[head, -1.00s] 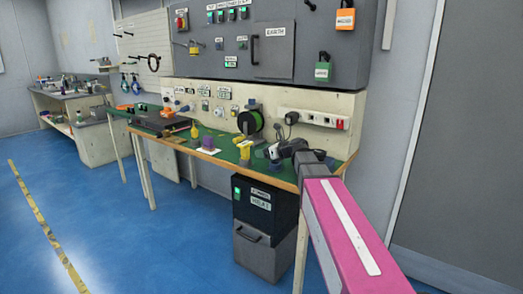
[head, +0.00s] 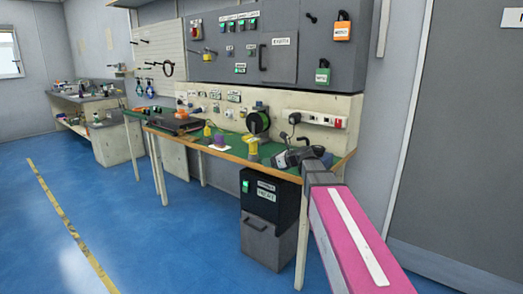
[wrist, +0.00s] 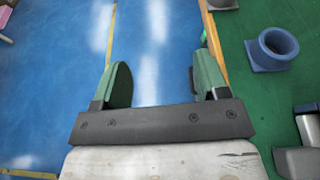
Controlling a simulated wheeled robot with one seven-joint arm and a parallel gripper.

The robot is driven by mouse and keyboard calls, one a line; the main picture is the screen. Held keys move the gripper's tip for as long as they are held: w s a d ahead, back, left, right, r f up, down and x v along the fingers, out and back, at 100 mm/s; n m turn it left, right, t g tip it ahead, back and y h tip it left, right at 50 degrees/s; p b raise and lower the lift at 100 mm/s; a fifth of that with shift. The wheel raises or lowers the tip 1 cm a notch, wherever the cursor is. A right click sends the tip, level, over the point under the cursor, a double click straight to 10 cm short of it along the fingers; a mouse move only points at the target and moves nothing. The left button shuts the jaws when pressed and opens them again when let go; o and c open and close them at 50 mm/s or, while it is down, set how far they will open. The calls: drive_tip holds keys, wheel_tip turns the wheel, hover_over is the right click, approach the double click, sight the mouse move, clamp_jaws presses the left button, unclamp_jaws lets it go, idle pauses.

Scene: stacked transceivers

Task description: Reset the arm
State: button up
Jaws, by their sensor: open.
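My gripper (wrist: 163,80) is open and empty in the wrist view, with its two green-padded fingers apart. Blue floor shows between the fingers. The right finger is close to the wooden edge of the green workbench (wrist: 250,90), which fills the right side of that view. In the head view my pink arm link reaches from the lower right toward the right end of the workbench (head: 178,140). The fingers are too small to tell apart there.
A blue-grey round holder (wrist: 272,48) stands on the bench beside my gripper. A dark cabinet (head: 268,206) stands below. The floor left is open.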

drive_tip(key=s+d+f+n+g+h, duration=0.25)
drive_tip(key=s+f+n, duration=0.35)
drive_tip(key=f, duration=0.3)
drive_tip(key=s+d+f+n+g+h, duration=0.25)
drive_tip(key=s+f+n, duration=0.35)
drive_tip(key=f, duration=0.4)
drive_tip(key=s+d+f+n+g+h, duration=0.2)
drive_tip(key=s+d+f+n+h, duration=0.1)
drive_tip(key=s+d+f+n, duration=0.1)
drive_tip(key=s+d+f+n+g+h, duration=0.1)
drive_tip(key=s+d+f+n+h, duration=0.2)
drive_tip(key=s+d+f+n, duration=0.2)
drive_tip(key=s+f+n, duration=0.2)
drive_tip(key=s+n, duration=0.2)
drive_tip(key=s, duration=0.1)
drive_tip(key=shift+s+d+g, duration=0.25)
drive_tip(key=shift+s+g, duration=0.05)
drive_tip(key=shift+g, duration=0.1)
drive_tip(key=shift+f, duration=0.1)
